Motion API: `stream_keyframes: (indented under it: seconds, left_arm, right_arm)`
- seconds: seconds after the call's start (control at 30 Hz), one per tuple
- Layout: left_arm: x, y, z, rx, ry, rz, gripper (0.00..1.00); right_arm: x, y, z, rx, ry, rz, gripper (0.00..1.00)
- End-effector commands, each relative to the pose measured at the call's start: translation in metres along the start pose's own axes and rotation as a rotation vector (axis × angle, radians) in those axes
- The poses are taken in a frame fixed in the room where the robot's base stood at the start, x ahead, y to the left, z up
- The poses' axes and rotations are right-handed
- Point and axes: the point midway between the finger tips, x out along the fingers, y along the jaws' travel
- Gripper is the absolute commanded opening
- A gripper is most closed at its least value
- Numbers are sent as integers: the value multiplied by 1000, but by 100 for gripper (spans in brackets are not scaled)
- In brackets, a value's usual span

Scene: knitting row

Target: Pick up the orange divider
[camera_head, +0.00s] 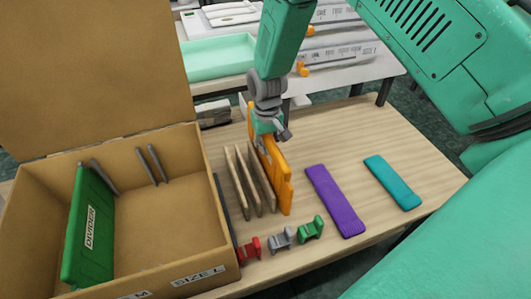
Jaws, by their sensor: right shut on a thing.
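The orange divider (283,180) stands upright on edge on the wooden table, at the right end of a row of wooden slats. My right gripper (271,132) comes down from above and is shut on the top edge of the orange divider. The gripper hides part of the divider's upper edge. I cannot tell whether the divider's lower edge touches the table. My left gripper is not in view.
An open cardboard box (165,215) at left holds a green divider (88,230). Wooden slats (242,180) stand beside the orange divider. Small red (249,249), grey (282,238) and green (311,229) pieces lie in front. Purple (335,200) and teal (392,182) knitted strips lie right.

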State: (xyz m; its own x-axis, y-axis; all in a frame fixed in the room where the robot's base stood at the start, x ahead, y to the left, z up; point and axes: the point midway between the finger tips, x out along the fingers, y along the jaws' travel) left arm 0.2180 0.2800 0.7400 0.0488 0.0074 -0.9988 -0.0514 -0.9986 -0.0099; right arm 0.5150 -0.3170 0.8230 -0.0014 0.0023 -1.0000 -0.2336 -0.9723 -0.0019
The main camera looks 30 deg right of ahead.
Motion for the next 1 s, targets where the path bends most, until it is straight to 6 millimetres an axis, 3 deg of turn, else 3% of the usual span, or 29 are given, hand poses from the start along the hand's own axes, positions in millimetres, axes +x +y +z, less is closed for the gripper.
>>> stream_keyframes:
  seconds: [0.6,0.8,1.0]
  left_arm:
    - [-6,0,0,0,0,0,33]
    - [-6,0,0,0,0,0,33]
    - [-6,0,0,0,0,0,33]
  right_arm:
    - [-125,0,-1,0,3,-1,0]
    - [-141,0,0,0,-1,0,0]
    - [-144,0,0,0,-1,0,0]
